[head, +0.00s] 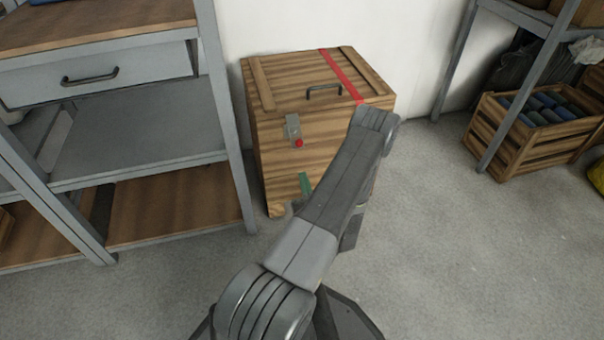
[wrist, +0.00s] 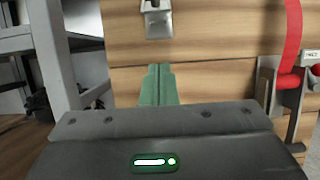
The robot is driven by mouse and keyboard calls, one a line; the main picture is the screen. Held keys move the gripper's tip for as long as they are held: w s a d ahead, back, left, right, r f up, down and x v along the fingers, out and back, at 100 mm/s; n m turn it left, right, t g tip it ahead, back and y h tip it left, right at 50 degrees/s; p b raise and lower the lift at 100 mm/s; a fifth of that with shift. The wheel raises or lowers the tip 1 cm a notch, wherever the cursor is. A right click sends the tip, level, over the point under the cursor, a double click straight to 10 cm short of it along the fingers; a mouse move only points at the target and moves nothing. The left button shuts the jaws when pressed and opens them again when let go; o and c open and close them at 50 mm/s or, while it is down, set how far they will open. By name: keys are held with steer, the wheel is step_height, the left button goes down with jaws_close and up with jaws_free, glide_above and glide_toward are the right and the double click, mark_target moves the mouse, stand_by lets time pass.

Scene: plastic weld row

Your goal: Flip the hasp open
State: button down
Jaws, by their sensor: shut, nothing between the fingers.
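The wooden chest (head: 272,168) stands against the wall. The hasp (head: 291,128) is a grey metal plate on its front, left of centre, lying down against the boards. A red spot shows at its lower end in the head view. In the head view my gripper (head: 305,183) is mostly hidden behind my arm.
A red strap (wrist: 292,38) runs down the chest's right side to a metal fitting with red parts (wrist: 287,82). The chest lid, with a dark handle (head: 324,88), is closed. A grey bench (head: 150,125) stands close at left. A crate of bottles (head: 530,115) is at right.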

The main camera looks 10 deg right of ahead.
steer(key=w+r+b, duration=0.3)
steer(key=w+r, duration=0.2)
steer(key=r, duration=0.1)
steer(key=shift+w+r, duration=0.15)
steer(key=shift+w, duration=0.2)
stand_by(0.4)
